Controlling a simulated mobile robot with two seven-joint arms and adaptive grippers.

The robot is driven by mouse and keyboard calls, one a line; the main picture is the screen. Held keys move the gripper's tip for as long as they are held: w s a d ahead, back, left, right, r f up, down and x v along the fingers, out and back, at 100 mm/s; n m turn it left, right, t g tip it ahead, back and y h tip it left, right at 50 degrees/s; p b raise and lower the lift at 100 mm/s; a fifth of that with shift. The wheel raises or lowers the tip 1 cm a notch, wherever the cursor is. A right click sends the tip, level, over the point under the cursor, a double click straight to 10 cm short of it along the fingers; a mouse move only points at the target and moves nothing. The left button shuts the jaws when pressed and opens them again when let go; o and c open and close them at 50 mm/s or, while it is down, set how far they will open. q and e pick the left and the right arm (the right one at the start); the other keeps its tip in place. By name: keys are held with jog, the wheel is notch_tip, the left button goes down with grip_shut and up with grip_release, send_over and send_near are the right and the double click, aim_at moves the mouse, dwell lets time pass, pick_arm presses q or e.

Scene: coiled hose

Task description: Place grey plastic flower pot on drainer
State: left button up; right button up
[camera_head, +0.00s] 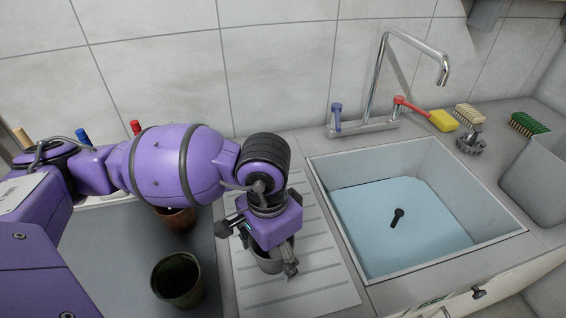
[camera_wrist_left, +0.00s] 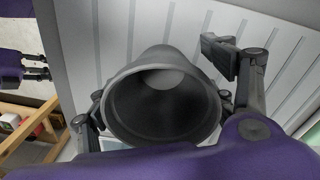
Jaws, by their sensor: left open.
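The grey plastic flower pot (camera_head: 268,262) stands on the ribbed drainer (camera_head: 318,280) left of the sink, partly hidden under my left gripper (camera_head: 264,250). In the left wrist view the pot (camera_wrist_left: 160,105) shows its open, dark mouth toward the camera, with the drainer (camera_wrist_left: 285,45) behind it. My left gripper's fingers are spread, one on each side of the pot. I cannot tell whether they touch it. A second purple gripper, my right one (camera_wrist_left: 38,67), shows at the left edge of the wrist view, its two fingers apart and empty.
A dark green pot (camera_head: 178,280) and a brown pot (camera_head: 176,218) stand left of the drainer. The sink (camera_head: 400,215) with a tap (camera_head: 378,80) lies to the right. Brushes (camera_head: 468,115) and a grey container (camera_head: 540,175) are beyond it.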

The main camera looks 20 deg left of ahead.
pick_arm(q)
notch_tip(320, 180, up, 12)
jog(key=shift+a+r, duration=0.15)
jog(key=shift+r, duration=0.1)
dwell(0.4)
jog(key=shift+w, duration=0.1)
